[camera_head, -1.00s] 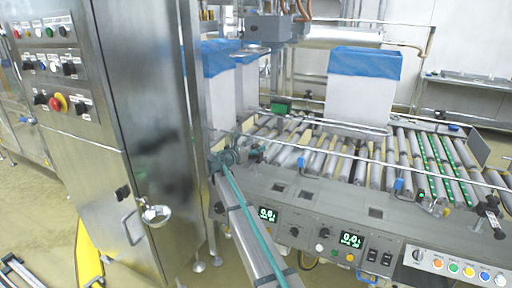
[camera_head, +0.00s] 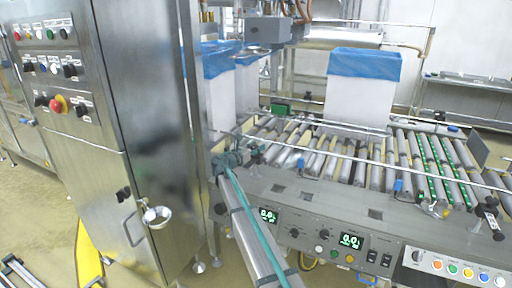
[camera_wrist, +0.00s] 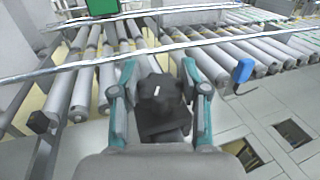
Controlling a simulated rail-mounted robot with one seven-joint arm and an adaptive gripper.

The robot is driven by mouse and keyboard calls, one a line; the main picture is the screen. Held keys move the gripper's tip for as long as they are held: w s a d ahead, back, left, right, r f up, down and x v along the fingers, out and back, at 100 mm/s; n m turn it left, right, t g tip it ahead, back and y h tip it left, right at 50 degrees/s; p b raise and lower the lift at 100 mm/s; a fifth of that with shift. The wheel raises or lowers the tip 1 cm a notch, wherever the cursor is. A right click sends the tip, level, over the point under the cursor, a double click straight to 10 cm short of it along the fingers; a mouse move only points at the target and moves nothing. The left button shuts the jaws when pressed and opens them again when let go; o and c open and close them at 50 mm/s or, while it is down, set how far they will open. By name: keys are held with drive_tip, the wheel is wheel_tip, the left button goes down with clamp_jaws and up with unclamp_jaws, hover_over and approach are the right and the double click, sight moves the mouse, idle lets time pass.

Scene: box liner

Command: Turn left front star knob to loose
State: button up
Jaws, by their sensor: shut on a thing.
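The left front star knob (camera_wrist: 160,98) is black and sits on a dark block at the conveyor's front edge. A small white mark shows on its top. In the wrist view my gripper (camera_wrist: 160,88) has one teal-edged finger on each side of the knob and is shut on it. In the head view my gripper (camera_head: 245,154) is at the left front corner of the roller conveyor. There the knob is small and mostly hidden by the gripper.
A guide rail (camera_head: 350,157) runs along the front of the rollers, just beyond the knob. A blue sensor (camera_wrist: 242,71) stands to the right. A white box with a blue liner (camera_head: 362,95) is on the rollers. A steel cabinet (camera_head: 150,130) stands close left of my arm.

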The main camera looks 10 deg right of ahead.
drive_tip(key=shift+s+d+r+n+t+y+p, duration=0.1)
drive_tip(key=shift+n+t+y+p, duration=0.2)
drive_tip(key=shift+n+t+y, duration=0.8)
drive_tip(key=shift+t+y, duration=0.1)
drive_tip(key=o, duration=1.2)
drive_tip(key=shift+c, duration=0.2)
drive_tip(key=v, duration=1.2)
